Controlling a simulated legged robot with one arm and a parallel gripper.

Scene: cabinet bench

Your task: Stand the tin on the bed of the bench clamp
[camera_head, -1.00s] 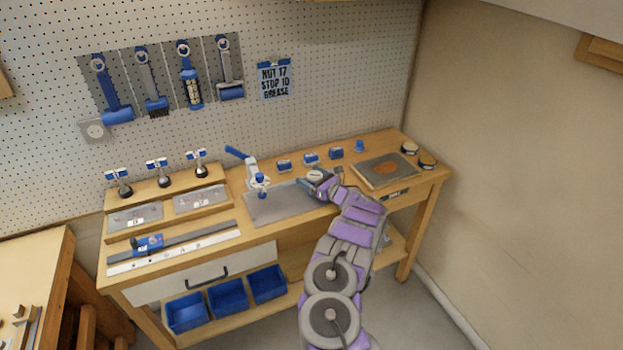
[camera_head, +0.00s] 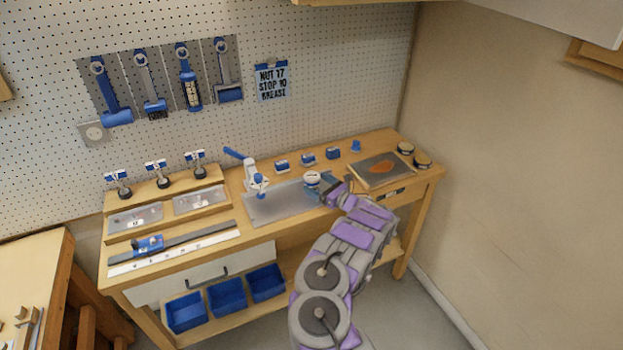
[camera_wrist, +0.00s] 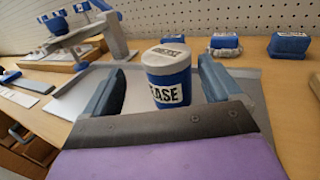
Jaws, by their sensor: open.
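The tin (camera_wrist: 168,78) is blue with a white lid and a label ending in "EASE". It stands upright on the grey metal plate of the bench clamp (camera_head: 262,208); the head view shows it (camera_head: 312,180) toward the plate's right part. The clamp's arm with its blue handle (camera_head: 240,156) rises at the plate's left side, apart from the tin. My gripper (camera_wrist: 163,88) is open, with one finger on each side of the tin and a visible gap on both sides.
Several small blue blocks (camera_head: 307,160) stand behind the plate. A framed tray (camera_head: 378,170) and two round tins (camera_head: 405,149) are at the bench's right end. A rail with a blue slider (camera_head: 150,244) lies at the front left.

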